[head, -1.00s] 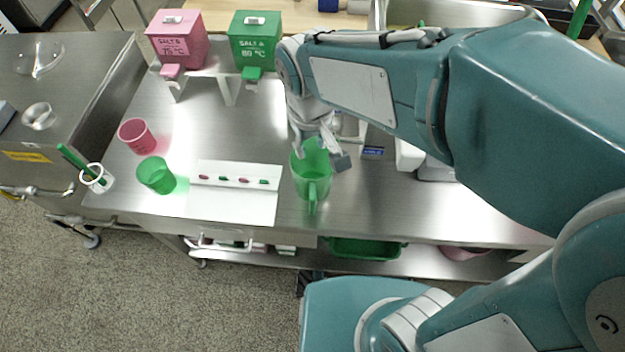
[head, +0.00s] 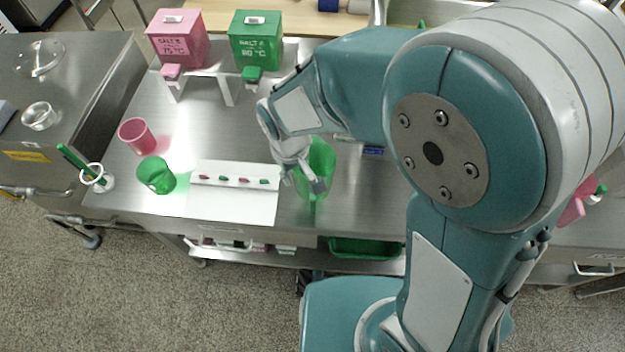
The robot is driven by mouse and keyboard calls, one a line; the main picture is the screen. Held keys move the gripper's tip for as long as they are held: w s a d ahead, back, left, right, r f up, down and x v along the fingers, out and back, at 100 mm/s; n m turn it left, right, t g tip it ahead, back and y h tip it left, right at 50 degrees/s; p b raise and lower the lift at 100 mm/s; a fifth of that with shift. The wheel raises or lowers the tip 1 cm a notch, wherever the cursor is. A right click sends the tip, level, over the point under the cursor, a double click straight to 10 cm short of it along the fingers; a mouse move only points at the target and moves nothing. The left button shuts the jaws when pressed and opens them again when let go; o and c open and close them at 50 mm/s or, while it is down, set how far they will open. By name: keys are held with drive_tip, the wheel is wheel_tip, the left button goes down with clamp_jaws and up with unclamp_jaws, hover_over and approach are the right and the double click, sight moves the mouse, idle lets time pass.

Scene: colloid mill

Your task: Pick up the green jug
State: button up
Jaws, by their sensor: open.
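The green jug (head: 323,158) stands upright on the steel table, right of the white board. It is translucent, and my gripper and wrist cover part of its left and front side. My gripper (head: 313,190) is open at the jug's near left side, with its fingers pointing down toward the front. Whether the fingers touch the jug or straddle its handle cannot be told from this view.
A green cup (head: 156,175) and a pink cup (head: 137,136) stand at the left. A white board (head: 235,195) holds several small coloured pieces. A pink box (head: 177,38) and a green box (head: 256,40) stand behind. A white ring holder (head: 95,178) is far left.

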drive_tip(key=shift+f, duration=0.75)
clamp_jaws()
